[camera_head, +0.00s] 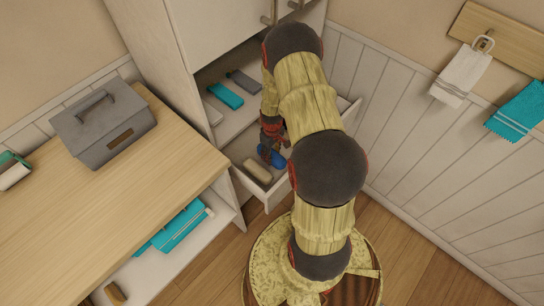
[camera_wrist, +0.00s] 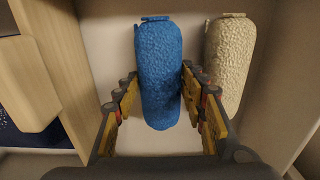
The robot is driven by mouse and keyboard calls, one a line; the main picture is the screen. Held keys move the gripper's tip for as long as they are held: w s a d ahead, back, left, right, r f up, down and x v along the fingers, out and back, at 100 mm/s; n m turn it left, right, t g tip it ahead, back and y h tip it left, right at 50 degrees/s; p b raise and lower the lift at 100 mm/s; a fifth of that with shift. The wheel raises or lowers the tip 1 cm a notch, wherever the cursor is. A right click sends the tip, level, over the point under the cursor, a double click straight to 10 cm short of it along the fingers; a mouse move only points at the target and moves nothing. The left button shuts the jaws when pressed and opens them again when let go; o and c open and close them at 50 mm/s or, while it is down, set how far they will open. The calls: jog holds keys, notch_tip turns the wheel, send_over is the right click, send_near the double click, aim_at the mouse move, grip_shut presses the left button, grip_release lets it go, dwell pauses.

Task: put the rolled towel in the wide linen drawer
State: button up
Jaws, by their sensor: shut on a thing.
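The blue rolled towel (camera_wrist: 158,65) is between the two fingers of my gripper (camera_wrist: 160,95), which is shut on it. In the head view the blue towel (camera_head: 272,156) shows small at my gripper (camera_head: 268,148), within the open white drawer (camera_head: 243,183). A beige rolled towel (camera_wrist: 229,65) lies to the right of the blue one in the wrist view; it also shows in the head view (camera_head: 257,170). The pale drawer floor shows beneath both rolls. I cannot tell whether the blue roll touches the floor. My arm hides the drawer's right part.
A shelf above the drawer holds a teal item (camera_head: 226,95) and a grey item (camera_head: 244,82). A grey lidded box (camera_head: 103,125) stands on the wooden counter (camera_head: 120,210) at left. White (camera_head: 462,72) and teal (camera_head: 520,110) towels hang on the right wall.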

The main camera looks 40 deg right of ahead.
jog(key=shift+w+f, duration=0.1)
jog(key=shift+f, duration=0.2)
jog(key=shift+f, duration=0.15)
jog(key=o, duration=1.3)
